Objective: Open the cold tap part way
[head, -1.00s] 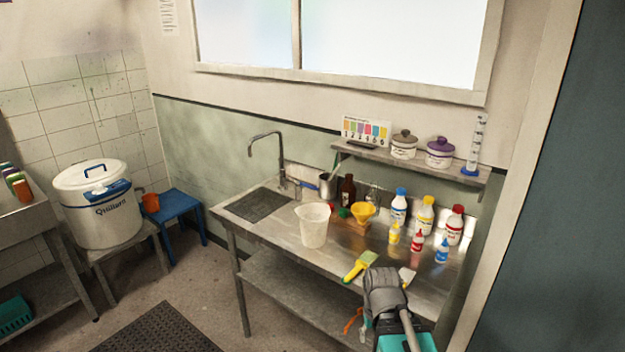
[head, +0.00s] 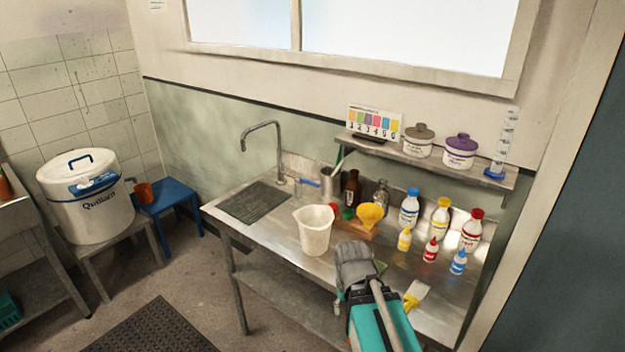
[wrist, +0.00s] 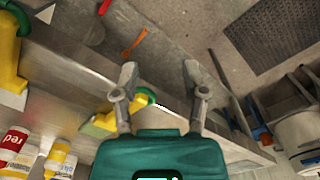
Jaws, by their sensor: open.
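The tap is a tall grey gooseneck spout (head: 262,128) at the back of the steel sink bench in the head view. A short blue lever (head: 309,183) sticks out to the right near its base; I take it for the cold tap. How far it is turned I cannot tell. My gripper (wrist: 160,72) is open and empty, its two fingers spread in the wrist view over the bench's front edge. In the head view my arm covers the fingertips, well to the front right of the tap. The tap does not show in the wrist view.
A white jug (head: 314,232) stands between my arm and the tap. A steel cup (head: 331,178), brown bottle (head: 351,189) and yellow funnel (head: 370,214) stand right of the lever. Several dye bottles (head: 440,217) are on the right.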

